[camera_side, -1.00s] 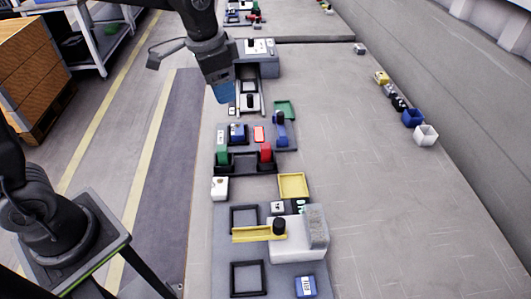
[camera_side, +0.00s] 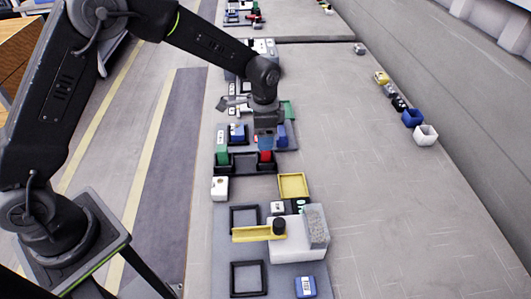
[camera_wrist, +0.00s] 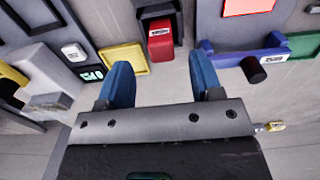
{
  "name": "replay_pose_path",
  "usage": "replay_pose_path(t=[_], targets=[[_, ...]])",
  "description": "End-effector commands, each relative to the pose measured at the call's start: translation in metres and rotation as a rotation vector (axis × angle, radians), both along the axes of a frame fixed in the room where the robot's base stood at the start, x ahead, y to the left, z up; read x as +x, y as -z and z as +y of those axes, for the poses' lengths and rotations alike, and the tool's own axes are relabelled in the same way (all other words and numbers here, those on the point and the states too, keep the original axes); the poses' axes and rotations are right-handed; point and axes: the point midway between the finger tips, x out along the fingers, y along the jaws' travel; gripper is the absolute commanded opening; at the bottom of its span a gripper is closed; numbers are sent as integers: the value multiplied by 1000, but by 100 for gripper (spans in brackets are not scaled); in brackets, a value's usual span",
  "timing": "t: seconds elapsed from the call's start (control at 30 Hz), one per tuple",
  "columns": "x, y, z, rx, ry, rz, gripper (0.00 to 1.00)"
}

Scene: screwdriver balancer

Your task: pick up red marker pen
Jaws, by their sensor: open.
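A red piece with a white label (camera_wrist: 160,38) sits in a black tray ahead of my fingers in the wrist view. The red piece also shows in the side view (camera_side: 265,156), just below my gripper (camera_side: 264,142). I cannot make out a clear pen shape on it. In the wrist view, my gripper (camera_wrist: 161,62) has its two blue fingers apart with nothing between them. The red piece lies beyond the gap, apart from the fingertips. My arm hides part of the stations behind it in the side view.
A green piece (camera_side: 222,155) stands left of the red one. A blue holder with a black knob (camera_wrist: 253,70) is close to the right finger. A yellow tray (camera_side: 294,186) and a white box (camera_side: 220,188) lie nearer the camera. The bench's right side is mostly clear.

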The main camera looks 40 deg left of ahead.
Motion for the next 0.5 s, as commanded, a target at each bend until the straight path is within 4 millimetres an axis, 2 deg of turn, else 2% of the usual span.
replay_pose_path(t=[0.23,0.5], targets=[[0,19,0,1,-1,2,60],[3,56,-1,1,-1,2,60]])
